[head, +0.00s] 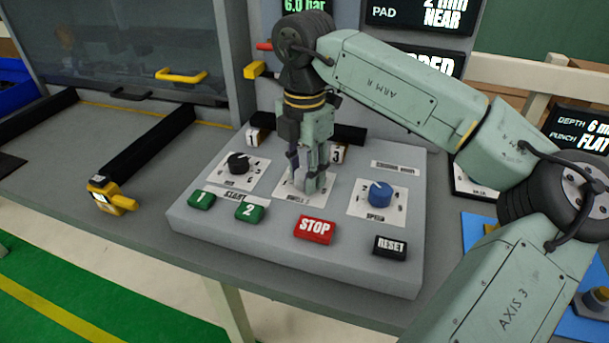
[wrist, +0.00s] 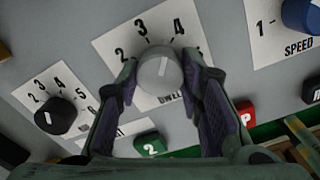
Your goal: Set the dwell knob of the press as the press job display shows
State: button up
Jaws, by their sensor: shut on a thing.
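The dwell knob (wrist: 160,72) is grey and round, on a white plate marked 2, 3, 4 in the wrist view; other marks are hidden. A pale line on it points up, roughly between 3 and 4; I cannot tell exactly. My gripper (wrist: 163,85) is shut on the knob, one finger at each side. In the head view my gripper (head: 308,182) stands over the dwell plate (head: 290,196) and hides most of the knob. A display (head: 580,131) at the right reads DEPTH 6 and PUNCH FLAT, cut off by the frame. No display line for dwell is readable.
A black knob (head: 238,163) is left of the dwell plate, a blue speed knob (head: 380,194) right. Green buttons 1 (head: 201,200) and 2 (head: 250,211), a red STOP button (head: 314,229) and a black RESET button (head: 390,246) line the panel front. My arm covers part of the upper displays.

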jog(key=n+b, duration=0.2)
jog(key=n, duration=0.1)
jog(key=shift+f+n, duration=0.1)
jog(key=shift+n, duration=0.3)
jog(key=n+b, duration=0.1)
jog(key=n, duration=0.3)
jog(key=shift+n, duration=0.3)
jog(key=n, duration=0.4)
jog(key=shift+d, duration=0.1)
jog(key=n, duration=0.4)
jog(key=shift+n+b, duration=0.3)
jog(key=o, duration=1.2)
jog(key=shift+c, duration=0.2)
jog(key=shift+r, duration=0.2)
